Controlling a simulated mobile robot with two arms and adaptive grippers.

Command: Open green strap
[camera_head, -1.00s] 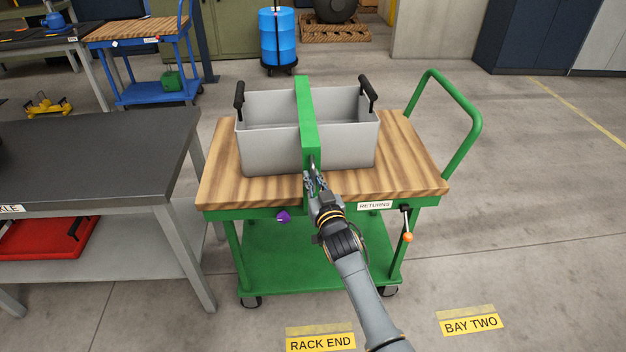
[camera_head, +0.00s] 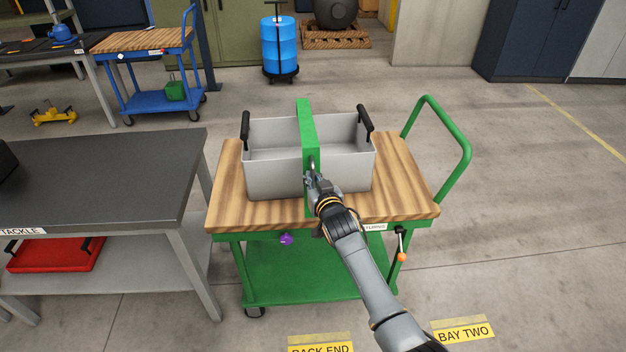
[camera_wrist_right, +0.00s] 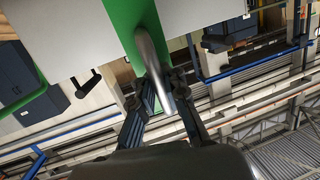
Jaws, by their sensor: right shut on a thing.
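The green strap (camera_head: 306,120) runs over the middle of a grey bin (camera_head: 272,178) and down its near side. A curved metal lever (camera_wrist_right: 152,58) sits on the strap's near face. My right gripper (camera_head: 311,178) is in front of that face. In the right wrist view my right gripper (camera_wrist_right: 170,92) has one finger on each side of the lever and is shut on it. The strap's green band (camera_wrist_right: 122,22) shows behind the lever. My left gripper is not in view.
The bin stands on the wooden top (camera_head: 225,195) of a green cart with a push handle (camera_head: 460,165) at the right. A dark-topped table (camera_head: 100,180) stands close on the left. Open floor (camera_head: 530,220) lies to the right.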

